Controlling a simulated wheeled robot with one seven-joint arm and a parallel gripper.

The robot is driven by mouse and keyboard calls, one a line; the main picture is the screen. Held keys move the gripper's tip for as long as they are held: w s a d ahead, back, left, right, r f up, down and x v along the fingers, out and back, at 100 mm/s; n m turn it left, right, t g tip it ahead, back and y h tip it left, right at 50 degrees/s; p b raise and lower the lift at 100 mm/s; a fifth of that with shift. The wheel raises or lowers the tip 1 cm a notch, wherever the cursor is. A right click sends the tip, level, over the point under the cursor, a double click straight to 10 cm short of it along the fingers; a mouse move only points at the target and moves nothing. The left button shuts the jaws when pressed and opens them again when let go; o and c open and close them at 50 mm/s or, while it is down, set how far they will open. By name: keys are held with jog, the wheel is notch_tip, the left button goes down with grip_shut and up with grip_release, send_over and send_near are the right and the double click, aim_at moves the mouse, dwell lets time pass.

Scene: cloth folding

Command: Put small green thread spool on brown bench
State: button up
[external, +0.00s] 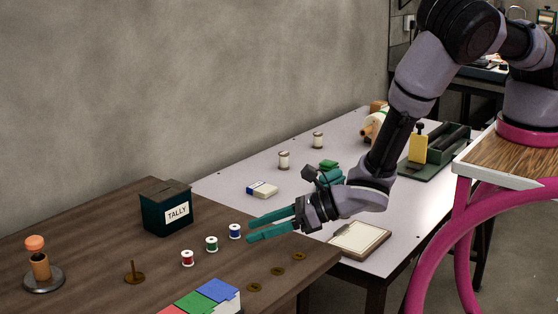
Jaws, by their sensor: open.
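The small green thread spool (211,243) stands upright on the brown bench (95,225), between a red spool (187,258) and a blue spool (235,231). My gripper (249,231) is open, its two teal fingers apart and pointing left over the right part of the bench. The fingertips are just right of the blue spool in the picture, and the green spool is farther left, outside the fingers. I see nothing held between the fingers. I cannot tell the exact height of the fingers above the bench.
A dark TALLY box (167,208), a brass spindle (134,272), a peg stand (41,268), brass discs (278,271) and coloured blocks (205,298) are on the bench. The pale table (225,183) behind holds white spools (284,160) and a clipboard (359,240).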

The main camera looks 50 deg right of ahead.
jog(key=shift+v, duration=1.95)
jog(key=w+d+r+m+h, duration=0.4)
jog(key=w+d+r+m, duration=0.6)
jog(key=r+m, duration=0.4)
jog(key=d+r+m+g, duration=0.3)
jog(key=d+r+m, duration=1.1)
jog(key=d+r, duration=0.15)
jog(key=s+d+r+m, duration=0.8)
jog(key=d+r+m, duration=0.2)
jog(key=d+r, duration=0.2)
jog(key=s+d+r+m+h, duration=0.1)
jog(key=s+d+r+m, duration=0.1)
jog(key=s+d+m, duration=0.2)
jog(key=s+d+r+m, duration=0.2)
jog(key=s+d+m, duration=0.2)
jog(key=s, duration=0.7)
jog(key=shift+m+g+h, duration=0.4)
jog(key=shift+m, duration=0.3)
